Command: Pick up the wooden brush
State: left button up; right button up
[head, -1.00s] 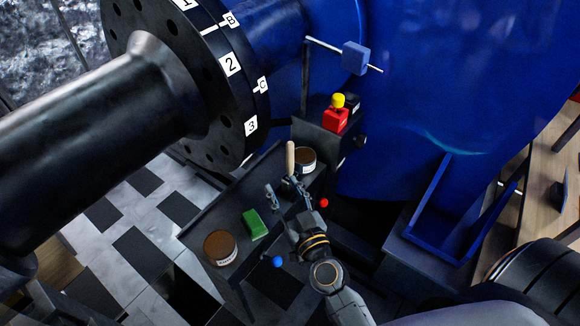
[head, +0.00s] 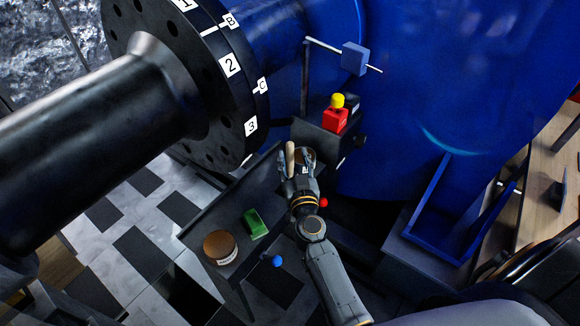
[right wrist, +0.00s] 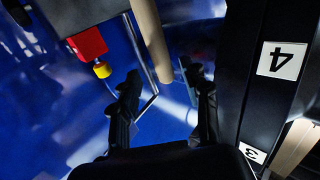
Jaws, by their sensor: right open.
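The wooden brush (head: 290,155) shows as a pale wooden handle standing up at a brown-topped tin (head: 308,154) on the dark tray. Its lower end is hidden by my gripper. My right gripper (head: 294,162) is open, with its fingers on either side of the handle in the head view. In the right wrist view the handle (right wrist: 153,40) reaches in from the top, between the lines of the open fingers (right wrist: 163,92). I cannot tell whether a finger touches it. My left gripper is not in view.
The dark tray (head: 205,217) also holds a green block (head: 255,223) and another brown-topped tin (head: 220,246). The large black flange (head: 233,90) is close on the left. A blue bin (head: 440,220) is right.

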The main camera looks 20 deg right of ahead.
aim_at(291, 152)
jog(key=x, duration=0.4)
jog(key=shift+a, duration=0.2)
grip_shut()
jog(key=shift+r, duration=0.1)
